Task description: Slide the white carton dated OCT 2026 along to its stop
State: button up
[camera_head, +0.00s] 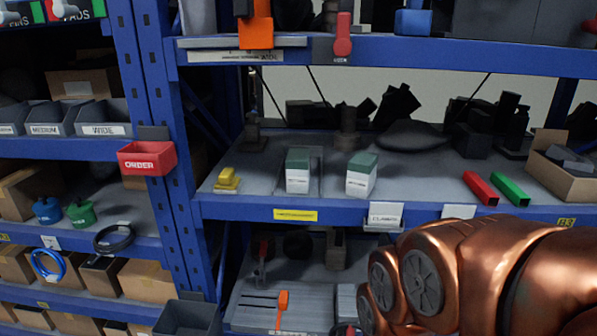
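Two white cartons with dark green tops stand upright on the blue shelf: a left carton (297,180) and a right carton (361,183). A gap of bare shelf separates them. Each has small dark print on its front, too small to read, so I cannot tell which is dated OCT 2026. The left carton stands by a darker strip on the shelf surface; I cannot make out a clear stop. My copper arm fills the lower right, in front of and below the shelf. My gripper is not in view.
A yellow block (227,180) lies left of the cartons. A red bar (480,188), a green bar (510,190) and an open cardboard box (566,165) are to the right. Dark parts stand behind. A red ORDER bin (147,158) hangs on the left upright.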

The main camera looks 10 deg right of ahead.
aim_at(297, 162)
jog(key=u, duration=2.3)
jog(key=i, duration=2.15)
jog(key=z, duration=2.85)
